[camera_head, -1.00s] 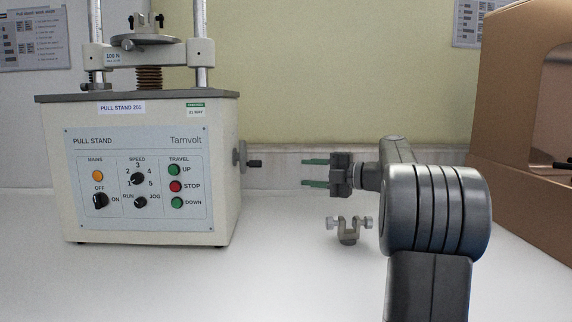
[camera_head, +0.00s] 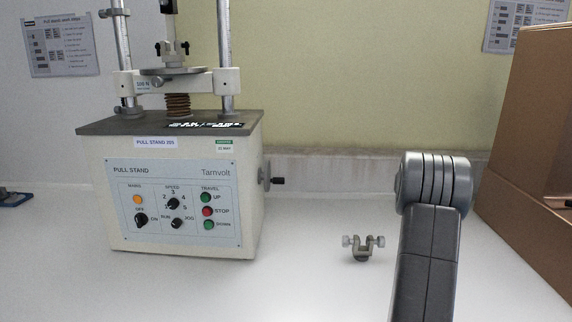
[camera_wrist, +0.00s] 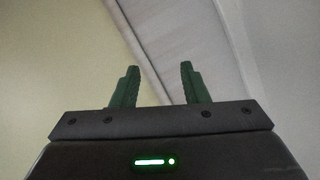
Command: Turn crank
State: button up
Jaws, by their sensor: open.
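The crank (camera_head: 266,178) is a small grey disc on the right side of the pull stand, with a dark handle (camera_head: 278,180) pointing right. The pull stand (camera_head: 182,195) is a cream box with a dark top and a control panel. My gripper shows in the wrist view (camera_wrist: 159,86) with two green fingers apart and nothing between them. It points at bare wall and a pale strip. In the head view the gripper is out of sight, so its distance from the crank cannot be told.
A small grey clamp fitting (camera_head: 363,247) stands on the white bench right of the stand. A brown box-like housing (camera_head: 530,150) stands at the right. The bench between stand and clamp is clear.

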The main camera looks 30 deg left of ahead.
jog(key=a+r+n+t+y+p, duration=0.1)
jog(key=a+r+n+y+p, duration=0.1)
jog(key=a+r+y+p, duration=0.5)
jog(key=s+a+r+n+g+y+p, duration=0.25)
jog(key=s+a+g+y+p, duration=0.2)
jog(key=a, duration=0.35)
jog(key=s+a+f+n+g+y+p, duration=0.1)
jog(key=s+a+f+g+p, duration=0.3)
jog(key=s+g, duration=0.65)
jog(key=s+a+f+n+g+p, duration=0.25)
jog(key=s+g+p, duration=0.25)
jog(key=s+g, duration=0.6)
jog(key=p+x, duration=0.2)
jog(key=x, duration=1.2)
jog(key=shift+f+m+t+p, duration=0.3)
jog(key=shift+f+t, duration=0.1)
jog(key=shift+f, duration=0.2)
jog(key=shift+s+a, duration=0.1)
jog(key=shift+a, duration=0.05)
grip_shut()
